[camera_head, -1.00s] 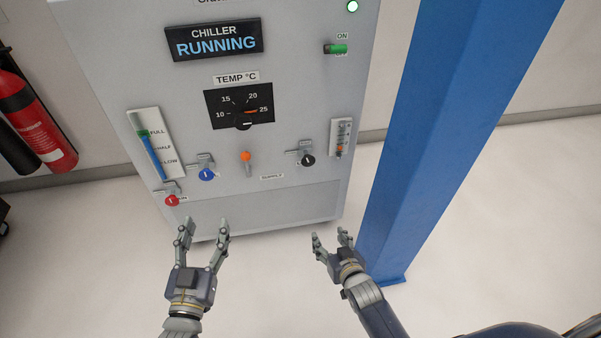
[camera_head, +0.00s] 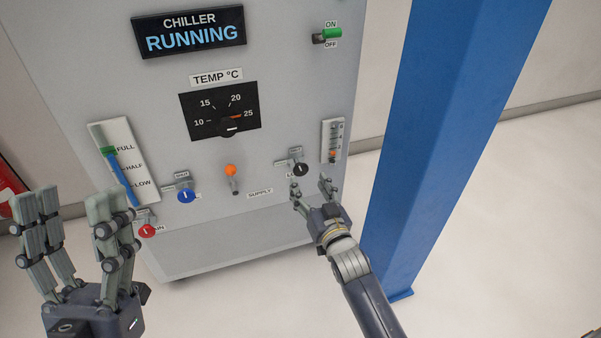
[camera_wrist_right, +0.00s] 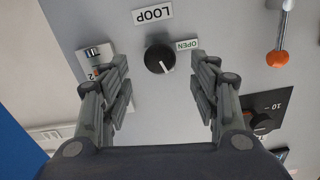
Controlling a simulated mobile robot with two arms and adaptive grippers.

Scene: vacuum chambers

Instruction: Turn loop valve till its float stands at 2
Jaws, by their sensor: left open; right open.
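The loop valve is a black round knob (camera_head: 300,169) with a white pointer line, low on the right of the chiller's front. The right wrist view shows the knob (camera_wrist_right: 159,59) between LOOP and OPEN labels, its pointer slanting toward the OPEN side. The float gauge (camera_head: 333,138) is up and right of it; its orange float (camera_head: 333,155) sits low, the exact reading too small to tell. My right gripper (camera_head: 311,187) is open, its fingers on either side of the knob, apart from it in the wrist view. My left gripper (camera_head: 74,204) is open and empty at the left.
A red knob (camera_head: 147,231), a blue knob (camera_head: 186,196) and an orange-tipped lever (camera_head: 231,172) lie left along the panel. A green switch (camera_head: 331,34) is at the top right. A blue post (camera_head: 455,110) stands close to my right arm.

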